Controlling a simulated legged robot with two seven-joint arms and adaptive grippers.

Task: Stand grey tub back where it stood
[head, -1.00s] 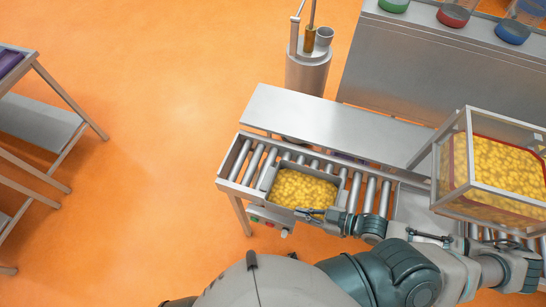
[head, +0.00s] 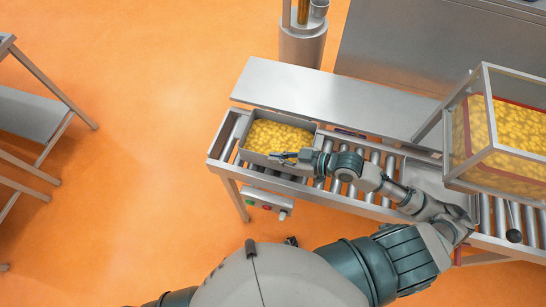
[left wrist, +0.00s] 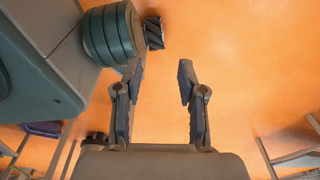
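The grey tub (head: 239,136), full of small yellow pieces (head: 279,136), sits upright near the left end of the roller conveyor (head: 374,165). My right gripper (head: 285,156) is at the tub's near wall, towards its right corner, with its fingers overlapping the rim in the head view. Whether the fingers are closed on the wall is too small to tell. My left gripper (left wrist: 160,82) is open and empty in the left wrist view, with orange floor beyond its fingers, away from the tub.
A flat metal shelf (head: 330,100) runs behind the rollers. A framed clear bin (head: 484,115) of yellow pieces stands over the conveyor at right. A metal cylinder (head: 303,45) stands behind. Control buttons (head: 266,206) are on the near side.

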